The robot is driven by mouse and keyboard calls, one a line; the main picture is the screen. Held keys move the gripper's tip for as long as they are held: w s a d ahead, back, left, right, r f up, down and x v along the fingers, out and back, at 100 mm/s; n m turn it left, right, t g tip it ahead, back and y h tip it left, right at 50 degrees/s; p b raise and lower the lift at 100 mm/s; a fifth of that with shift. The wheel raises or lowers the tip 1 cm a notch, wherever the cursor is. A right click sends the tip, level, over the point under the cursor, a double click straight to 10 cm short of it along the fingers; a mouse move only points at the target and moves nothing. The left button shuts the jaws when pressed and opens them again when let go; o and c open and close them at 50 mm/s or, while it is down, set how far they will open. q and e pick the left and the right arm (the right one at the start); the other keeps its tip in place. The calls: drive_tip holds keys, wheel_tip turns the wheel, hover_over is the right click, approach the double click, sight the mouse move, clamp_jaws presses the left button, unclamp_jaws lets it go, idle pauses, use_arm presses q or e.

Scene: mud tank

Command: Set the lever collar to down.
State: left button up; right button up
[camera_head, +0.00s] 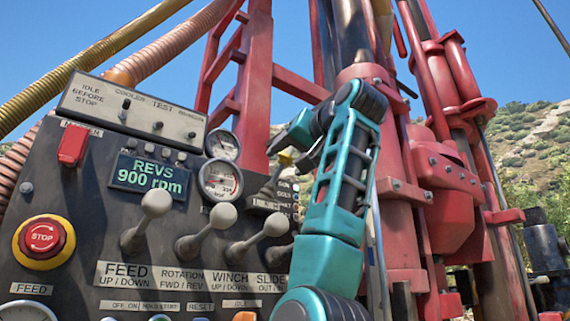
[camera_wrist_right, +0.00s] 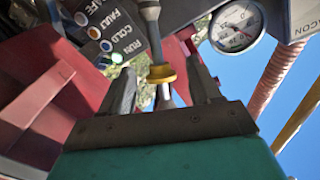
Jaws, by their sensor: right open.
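The lever has a dark shaft (camera_wrist_right: 150,25) with a yellow collar (camera_wrist_right: 161,73) around it and a short metallic end just past the collar. In the head view the yellow collar (camera_head: 284,159) is small, beside the gauges and partly covered by my gripper. My right gripper (camera_head: 291,146) is at the lever. In the right wrist view its two dark fingers (camera_wrist_right: 162,85) stand apart on either side of the collar, with a visible gap on both sides. I cannot tell whether the collar is up or down. My left gripper is not in view.
The control panel (camera_head: 75,200) fills the left, with several grey-knobbed levers (camera_head: 205,232), a red stop button (camera_head: 43,238) and two round gauges (camera_head: 220,180). Red drill mast framework (camera_head: 440,200) stands behind my right arm. Ribbed hoses (camera_head: 170,50) cross the upper left.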

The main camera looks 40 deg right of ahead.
drive_tip(key=b+v, duration=0.2)
drive_tip(key=v, duration=0.8)
drive_tip(key=shift+s, duration=0.3)
drive_tip(key=shift+a, duration=0.1)
drive_tip(key=shift+w, duration=0.1)
